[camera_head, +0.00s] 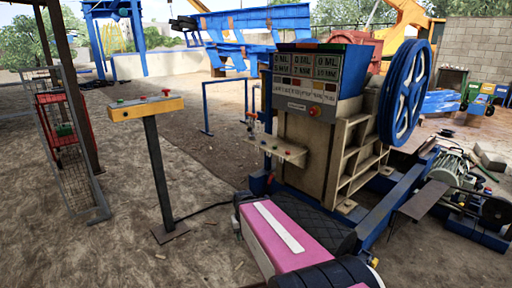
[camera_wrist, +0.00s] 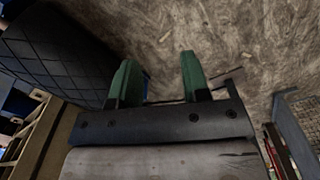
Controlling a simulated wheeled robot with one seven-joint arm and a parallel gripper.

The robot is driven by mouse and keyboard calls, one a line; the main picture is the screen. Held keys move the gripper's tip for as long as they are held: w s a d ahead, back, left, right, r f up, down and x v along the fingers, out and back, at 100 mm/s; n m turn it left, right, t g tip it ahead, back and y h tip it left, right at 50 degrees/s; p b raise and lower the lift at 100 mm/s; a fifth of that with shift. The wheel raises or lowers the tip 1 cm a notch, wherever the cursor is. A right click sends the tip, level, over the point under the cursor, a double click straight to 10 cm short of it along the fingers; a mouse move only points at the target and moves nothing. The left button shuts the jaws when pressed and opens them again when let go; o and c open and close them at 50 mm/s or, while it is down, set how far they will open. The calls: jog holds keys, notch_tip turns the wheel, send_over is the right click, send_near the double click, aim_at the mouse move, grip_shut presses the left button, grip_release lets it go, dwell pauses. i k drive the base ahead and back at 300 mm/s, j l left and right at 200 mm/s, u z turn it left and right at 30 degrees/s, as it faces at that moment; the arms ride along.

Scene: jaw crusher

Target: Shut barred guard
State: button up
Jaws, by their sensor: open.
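A tall grey wire-mesh frame (camera_head: 93,188) stands at the left in the head view, with a red barred piece (camera_head: 55,98) beside or behind it. I cannot tell for sure which of these is the barred guard, or whether it stands open. Part of the mesh also shows at the right edge of the wrist view (camera_wrist: 303,112), with red bars (camera_wrist: 277,150) below it. My gripper (camera_wrist: 158,60) has two green fingers, spread apart with only bare ground seen between them. It is empty and apart from the mesh. The head view does not clearly show its fingers.
A yellow control box (camera_head: 146,108) on a dark post stands between the mesh and the crusher (camera_head: 310,130). A small ledge (camera_head: 277,150) juts from the crusher's front. A blue rail (camera_head: 226,84) stands behind. A motor (camera_head: 450,167) sits at right. Ground around the post is mostly clear.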

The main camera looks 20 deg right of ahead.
aim_at(416, 207)
jog(key=i+j+z, duration=0.1)
jog(key=z, duration=0.4)
jog(key=i+j+z, duration=0.25)
jog(key=z, duration=0.25)
jog(key=i+j+z, duration=0.15)
jog(key=z, duration=0.35)
jog(key=j+z, duration=0.45)
jog(key=i+j+z, duration=0.15)
jog(key=j+z, duration=0.2)
jog(key=i+j+z, duration=0.1)
jog(key=j+z, duration=0.3)
